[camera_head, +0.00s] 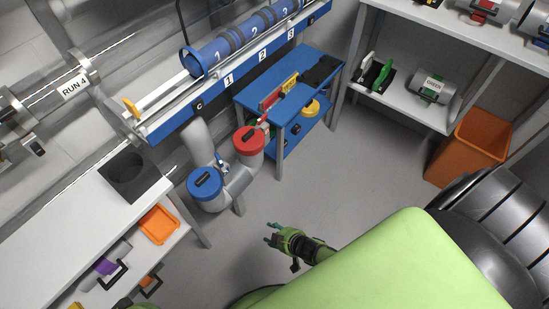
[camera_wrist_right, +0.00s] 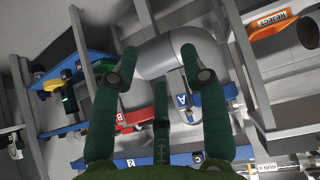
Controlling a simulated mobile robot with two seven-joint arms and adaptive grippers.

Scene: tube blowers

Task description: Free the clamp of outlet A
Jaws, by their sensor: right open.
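Outlet A has a round blue lid (camera_head: 205,184) with a dark bar on top, at the end of a grey pipe. In the right wrist view, a blue tag marked A (camera_wrist_right: 182,100) shows beside the grey pipe, between my fingers. My right gripper (camera_head: 269,235) is open and empty, to the lower right of outlet A and apart from it. The fingers also show in the right wrist view (camera_wrist_right: 160,80). A green patch at the bottom left edge may be my left gripper; no fingers show.
Outlet B's red lid (camera_head: 249,140) is close behind, its tag (camera_wrist_right: 122,118) beyond my fingers. The blue rail (camera_head: 180,118) and white bench (camera_head: 75,235) stand left. A blue table (camera_head: 290,62) stands behind. Floor around my right gripper is clear.

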